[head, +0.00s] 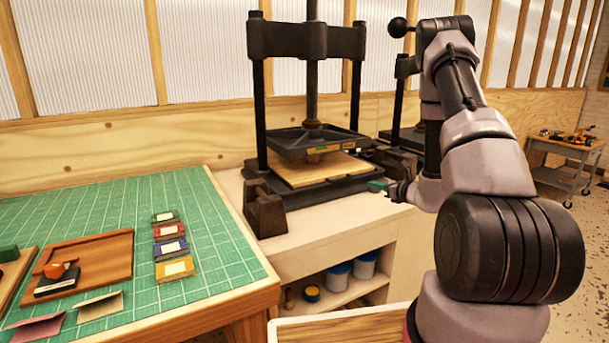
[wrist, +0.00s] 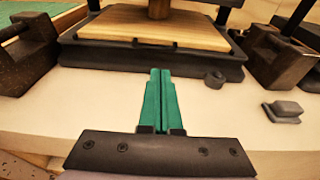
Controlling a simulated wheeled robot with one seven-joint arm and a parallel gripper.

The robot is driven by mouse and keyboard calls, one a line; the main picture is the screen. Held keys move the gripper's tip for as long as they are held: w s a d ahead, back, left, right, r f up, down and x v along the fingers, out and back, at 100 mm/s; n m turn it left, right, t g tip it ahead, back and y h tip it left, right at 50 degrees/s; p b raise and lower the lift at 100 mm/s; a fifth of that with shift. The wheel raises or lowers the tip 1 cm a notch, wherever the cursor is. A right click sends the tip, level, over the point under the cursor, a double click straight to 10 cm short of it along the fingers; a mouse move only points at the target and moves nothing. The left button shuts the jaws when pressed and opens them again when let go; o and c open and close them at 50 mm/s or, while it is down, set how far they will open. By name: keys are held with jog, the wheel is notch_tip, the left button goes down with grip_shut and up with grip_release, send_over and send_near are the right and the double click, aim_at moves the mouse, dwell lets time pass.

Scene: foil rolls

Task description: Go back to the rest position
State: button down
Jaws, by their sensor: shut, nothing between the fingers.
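My gripper (head: 378,186) is in front of the black press, to the right of its wooden board in the head view. In the wrist view its two green fingers (wrist: 160,100) are shut together with nothing between them, pointing toward the press base. The arm is stretched out over the press counter. The press (head: 310,120) has a dark upper plate above a pale wooden board (head: 318,170). The board (wrist: 150,27) also shows at the top of the wrist view.
Left is a table with a green mat (head: 90,200), several foil packs (head: 172,247) and a wooden tray (head: 110,250). Dark blocks (wrist: 25,55) flank the press. A small knob (wrist: 214,79) and a grey piece (wrist: 283,112) lie on the white counter. Tubs (head: 338,277) stand below.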

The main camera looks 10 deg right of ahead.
jog(key=s+a+r+n+g+y, duration=0.2)
jog(key=a+r+n+y, duration=0.15)
jog(key=a+r, duration=0.3)
jog(key=s+a+r+n+g+y, duration=0.2)
jog(key=s+a+r+n, duration=0.1)
jog(key=a+r+n, duration=0.4)
jog(key=s+a+r+n+g+y, duration=0.1)
jog(key=s+a+r+n+g, duration=0.35)
jog(key=s+r, duration=0.45)
jog(key=s+a+r+n+g+h, duration=0.2)
jog(key=s+r+n+g+h, duration=0.15)
jog(key=s+n, duration=0.6)
jog(key=s+d+r+n+t+h, duration=0.3)
jog(key=s+d+r+t+h, duration=0.1)
jog(key=s, duration=0.6)
jog(key=d+r+h, duration=0.1)
jog(key=d+h, duration=0.1)
jog(key=d, duration=0.1)
jog(key=shift+s+r+t+h, duration=0.25)
jog(key=shift+t+h, duration=0.05)
